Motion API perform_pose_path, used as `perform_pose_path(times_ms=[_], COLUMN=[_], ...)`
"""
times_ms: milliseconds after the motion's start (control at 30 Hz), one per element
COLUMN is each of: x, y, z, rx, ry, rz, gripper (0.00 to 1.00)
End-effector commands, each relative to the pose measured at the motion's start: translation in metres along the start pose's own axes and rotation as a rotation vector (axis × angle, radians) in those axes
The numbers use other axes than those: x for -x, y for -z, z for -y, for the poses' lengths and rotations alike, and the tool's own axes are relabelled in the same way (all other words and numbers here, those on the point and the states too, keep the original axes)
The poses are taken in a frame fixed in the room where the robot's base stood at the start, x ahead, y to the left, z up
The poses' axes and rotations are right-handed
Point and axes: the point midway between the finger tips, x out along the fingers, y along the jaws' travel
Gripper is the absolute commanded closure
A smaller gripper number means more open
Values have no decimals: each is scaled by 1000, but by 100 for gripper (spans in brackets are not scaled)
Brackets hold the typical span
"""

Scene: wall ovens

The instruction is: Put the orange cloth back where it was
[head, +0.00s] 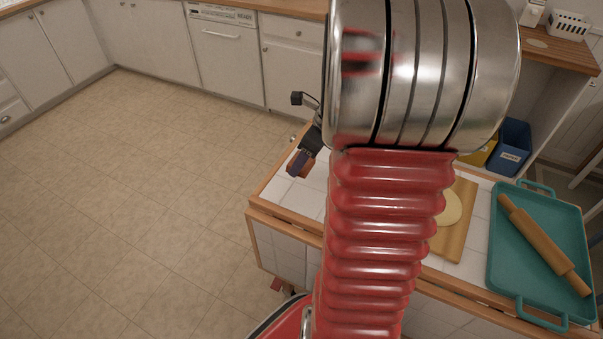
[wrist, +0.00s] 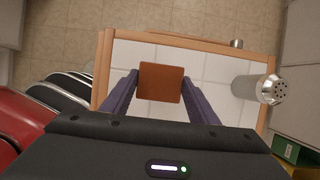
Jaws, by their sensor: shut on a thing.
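The orange cloth (wrist: 160,82) is a small flat square between my gripper's two fingers in the wrist view. My gripper (wrist: 160,90) is shut on it, with a dark finger along each side. The white tiled top with a wooden edge (wrist: 216,68) lies beneath them; I cannot tell the height of the cloth above it. In the head view my gripper (head: 298,164) is over the left end of the island, with a bit of the cloth (head: 306,169) showing beside it. My red arm hides much of the island top.
A metal shaker (wrist: 262,89) stands right of the cloth. A teal tray (head: 508,262) with a rolling pin (head: 545,247) lies at the island's right, near a wooden board (head: 459,219) with dough (head: 450,207). A blue bin (head: 511,146) stands behind. The floor at left is clear.

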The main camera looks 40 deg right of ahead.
Motion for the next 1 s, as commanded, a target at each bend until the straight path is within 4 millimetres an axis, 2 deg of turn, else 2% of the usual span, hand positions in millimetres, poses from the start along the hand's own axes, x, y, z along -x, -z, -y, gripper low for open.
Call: perform_pose_path(times_ms=[133, 467, 800, 1000], x=[-12, -14, -46, -47], y=[5, 6, 20, 20], z=[0, 0, 0, 0], rx=[0, 0, 0, 1], ry=[-1, 0, 0, 1], rz=[0, 0, -1, 0], gripper=[70, 70, 70, 70])
